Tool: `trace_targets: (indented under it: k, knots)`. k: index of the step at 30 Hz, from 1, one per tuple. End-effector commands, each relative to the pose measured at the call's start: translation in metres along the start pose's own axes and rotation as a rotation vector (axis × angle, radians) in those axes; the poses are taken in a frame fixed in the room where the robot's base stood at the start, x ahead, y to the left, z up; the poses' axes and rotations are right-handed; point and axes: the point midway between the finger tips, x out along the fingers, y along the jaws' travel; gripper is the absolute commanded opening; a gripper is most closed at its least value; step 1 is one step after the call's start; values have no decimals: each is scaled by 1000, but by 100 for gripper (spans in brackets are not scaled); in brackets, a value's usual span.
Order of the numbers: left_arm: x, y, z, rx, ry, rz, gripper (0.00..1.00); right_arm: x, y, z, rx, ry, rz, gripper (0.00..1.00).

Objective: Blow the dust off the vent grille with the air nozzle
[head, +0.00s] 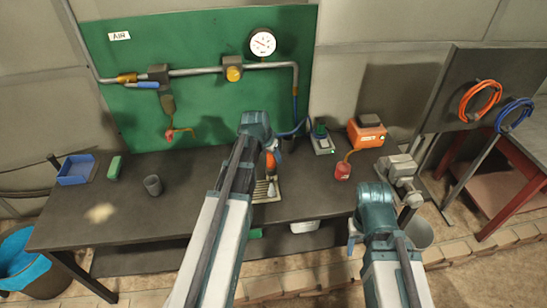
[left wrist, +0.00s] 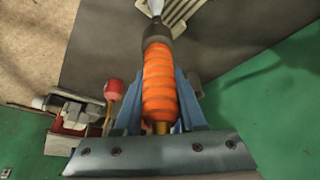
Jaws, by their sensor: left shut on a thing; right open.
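My left gripper (head: 269,158) is shut on the orange-handled air nozzle (head: 271,162), partly hidden by my own arm in the head view. In the left wrist view the ribbed handle (left wrist: 159,85) lies between the blue fingers, and its pale metal tip points at the slatted vent grille (left wrist: 183,14). In the head view the cream grille (head: 261,195) lies on the bench top, with the tip over it. I cannot tell how much dust is on the slats. My right gripper (head: 352,240) is open and empty in front of the bench, apart from everything.
A pressure gauge (head: 263,43) hangs on the green board behind.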

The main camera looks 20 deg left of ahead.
Motion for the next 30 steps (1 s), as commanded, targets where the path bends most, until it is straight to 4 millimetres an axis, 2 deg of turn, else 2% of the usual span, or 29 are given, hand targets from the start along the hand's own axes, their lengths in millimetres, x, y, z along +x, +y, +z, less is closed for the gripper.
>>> trace_targets:
  k: [18,30]
  knots:
    - [8,-21,-20,0,0,0,0,0,0,0,0,0,0,50]
    - [9,-23,-21,0,0,0,0,0,0,0,0,0,0,50]
